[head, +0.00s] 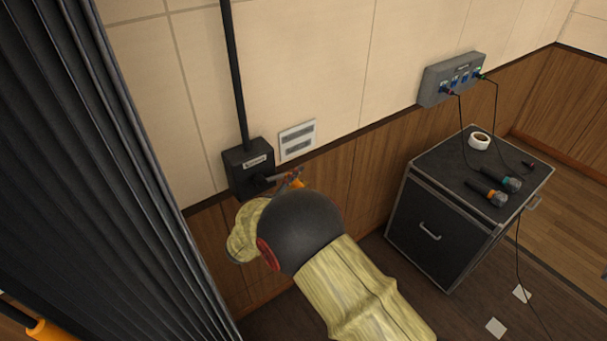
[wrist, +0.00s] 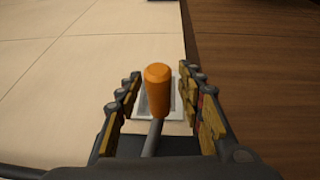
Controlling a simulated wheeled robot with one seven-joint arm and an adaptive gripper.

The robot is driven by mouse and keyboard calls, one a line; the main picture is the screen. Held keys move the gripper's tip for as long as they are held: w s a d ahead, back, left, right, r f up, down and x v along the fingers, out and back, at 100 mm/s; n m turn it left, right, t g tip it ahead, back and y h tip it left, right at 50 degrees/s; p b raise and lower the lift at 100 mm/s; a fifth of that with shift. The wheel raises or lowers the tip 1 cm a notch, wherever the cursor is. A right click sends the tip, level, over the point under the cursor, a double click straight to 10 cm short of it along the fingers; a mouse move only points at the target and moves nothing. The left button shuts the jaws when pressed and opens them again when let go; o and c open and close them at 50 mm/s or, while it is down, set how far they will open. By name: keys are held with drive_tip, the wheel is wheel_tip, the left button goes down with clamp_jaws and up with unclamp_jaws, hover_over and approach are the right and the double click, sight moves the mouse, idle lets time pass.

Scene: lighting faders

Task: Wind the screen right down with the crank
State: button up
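The crank box (head: 248,167) is a black wall box with a pale label, and a dark rod runs up the wall from its top. The crank's orange handle (wrist: 158,90) stands on a grey metal arm (wrist: 153,138) in the wrist view. My gripper (wrist: 163,80) is open, with one finger on each side of the orange handle and a visible gap at both sides. The screen is not recognisable in either view.
A white card (head: 297,141) is on the wall right of the box. A grey socket panel (head: 452,80) with cables is further right. A black case (head: 440,225) carries microphones (head: 489,190) and a tape roll (head: 479,141). A dark curtain (head: 95,160) hangs close on the left.

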drive_tip(key=x, duration=0.3)
drive_tip(key=shift+c, duration=0.6)
drive_tip(key=c, duration=0.7)
drive_tip(key=shift+w+r, duration=0.1)
clamp_jaws()
